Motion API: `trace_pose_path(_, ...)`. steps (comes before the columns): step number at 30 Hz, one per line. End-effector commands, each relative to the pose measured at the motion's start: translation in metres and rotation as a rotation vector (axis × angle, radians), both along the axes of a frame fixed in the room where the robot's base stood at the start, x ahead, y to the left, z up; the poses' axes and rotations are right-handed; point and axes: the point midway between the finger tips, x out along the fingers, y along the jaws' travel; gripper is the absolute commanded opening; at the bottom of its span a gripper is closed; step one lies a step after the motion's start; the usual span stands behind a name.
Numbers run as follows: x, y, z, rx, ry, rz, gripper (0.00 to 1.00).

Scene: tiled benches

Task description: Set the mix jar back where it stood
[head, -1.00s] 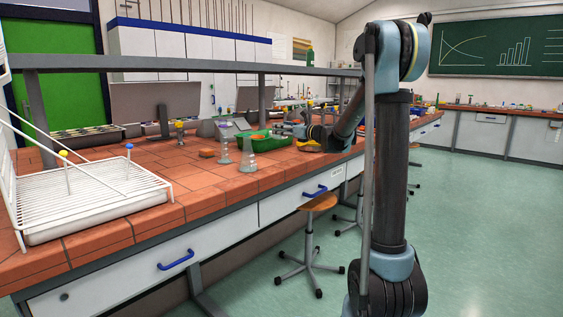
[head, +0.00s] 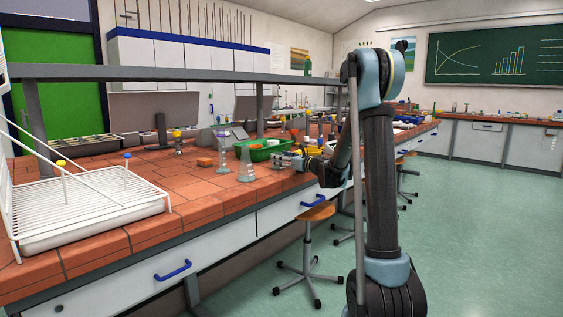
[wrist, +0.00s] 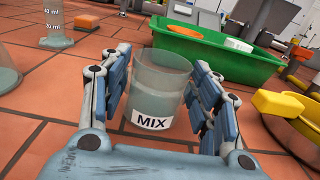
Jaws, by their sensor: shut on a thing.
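The mix jar (wrist: 153,85) is a clear, upright beaker-like jar with a white MIX label, seen in the wrist view. My gripper (wrist: 160,95) has its blue-grey fingers on both sides of the jar and is shut on it. The label faces my wrist. I cannot tell whether the jar's base touches the tiles. In the head view my gripper (head: 284,160) is low over the bench near its front edge, just in front of the green tray. The jar is too small there to make out clearly.
The green tray (wrist: 212,55) lies just beyond the jar, also seen in the head view (head: 258,155). An orange block (wrist: 84,21) and a yellow-topped item (wrist: 279,103) flank the jar.

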Motion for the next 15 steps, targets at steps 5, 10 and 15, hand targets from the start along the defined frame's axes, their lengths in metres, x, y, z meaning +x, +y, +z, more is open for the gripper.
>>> trace_pose_path(5,-0.0001,0.0002,-0.0002,0.000,0.000,0.000,0.18)
trace_pose_path(10,0.0000,0.0003,-0.0030,0.000,0.000,0.000,0.63)
trace_pose_path(15,-0.0001,0.0005,-0.0029,0.000,0.000,0.001,0.77)
